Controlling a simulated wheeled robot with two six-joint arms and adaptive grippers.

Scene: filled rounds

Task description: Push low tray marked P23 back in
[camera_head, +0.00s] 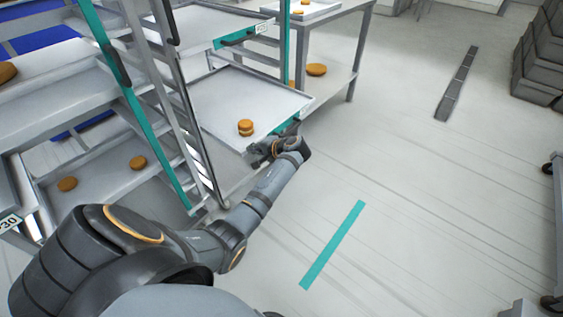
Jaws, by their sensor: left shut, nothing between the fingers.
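My left gripper (258,153) is shut and empty at the tray's front edge. I cannot tell whether it touches the tray. My right gripper is not in view.
A higher tray (200,28) has a teal front handle and a small label. Another rack tray (98,183) holds loose rounds at left. A teal floor stripe (332,246) lies on open floor. Grey crates (537,75) stand at the far right.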

